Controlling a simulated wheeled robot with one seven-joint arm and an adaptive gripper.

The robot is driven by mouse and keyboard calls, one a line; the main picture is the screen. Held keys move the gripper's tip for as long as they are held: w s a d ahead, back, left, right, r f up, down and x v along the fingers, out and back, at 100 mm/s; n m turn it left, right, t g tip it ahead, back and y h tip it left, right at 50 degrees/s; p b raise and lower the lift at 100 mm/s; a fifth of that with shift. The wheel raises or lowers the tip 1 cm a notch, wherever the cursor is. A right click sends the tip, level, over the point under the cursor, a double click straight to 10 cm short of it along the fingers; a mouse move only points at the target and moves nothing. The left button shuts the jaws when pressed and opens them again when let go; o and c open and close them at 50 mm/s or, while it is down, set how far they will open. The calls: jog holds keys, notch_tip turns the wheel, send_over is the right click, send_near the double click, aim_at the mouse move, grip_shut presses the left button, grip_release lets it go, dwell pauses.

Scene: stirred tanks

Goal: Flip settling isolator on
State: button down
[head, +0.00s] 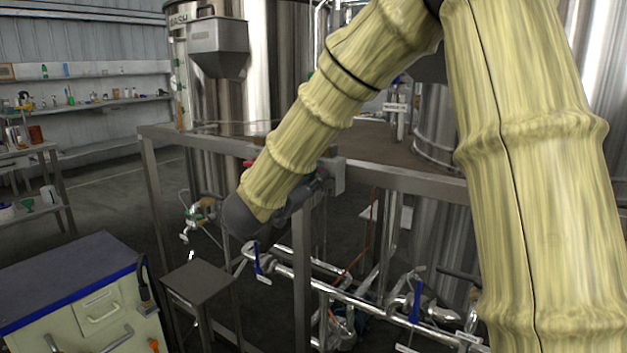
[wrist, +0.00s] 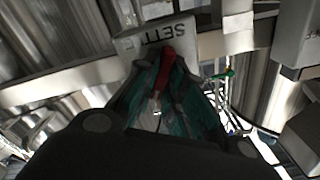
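The isolator is a pale grey box (wrist: 152,38) whose label reads "SETT", upside down in the wrist view, with the rest covered. A red handle (wrist: 166,68) sits in front of its face. My gripper (wrist: 163,78) has its teal fingers drawn in at the tips, one on each side of the red handle, and looks shut on it. The exact contact is hard to see. In the head view the grey box (head: 335,173) is on the metal frame, and my gripper (head: 312,187) reaches it from the left, partly hidden by my arm.
A metal frame rail (head: 400,181) runs beside the box, with steel tanks (head: 270,60) behind. Pipes with blue-handled valves (head: 262,262) lie below. A small grey stand (head: 200,282) and a blue-topped cabinet (head: 60,275) are at lower left. Another grey box (wrist: 298,38) is close at right.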

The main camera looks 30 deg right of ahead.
jog(key=shift+r+p, duration=0.1)
jog(key=shift+p, duration=0.55)
jog(key=shift+r+n+p, duration=0.1)
jog(key=shift+n+p, duration=0.3)
jog(key=shift+p, duration=0.05)
jog(key=n+p, duration=0.2)
jog(key=p, duration=0.2)
jog(key=shift+r, duration=0.1)
jog(key=n+p, duration=0.2)
jog(key=p, duration=0.3)
jog(key=shift+f+n, duration=0.2)
jog(key=shift+n, duration=0.2)
jog(key=shift+p, duration=0.35)
jog(key=shift+f+n, duration=0.2)
jog(key=shift+n, duration=0.2)
jog(key=c, duration=1.5)
grip_release()
jog(key=shift+p, duration=0.3)
jog(key=shift+a+r, duration=0.1)
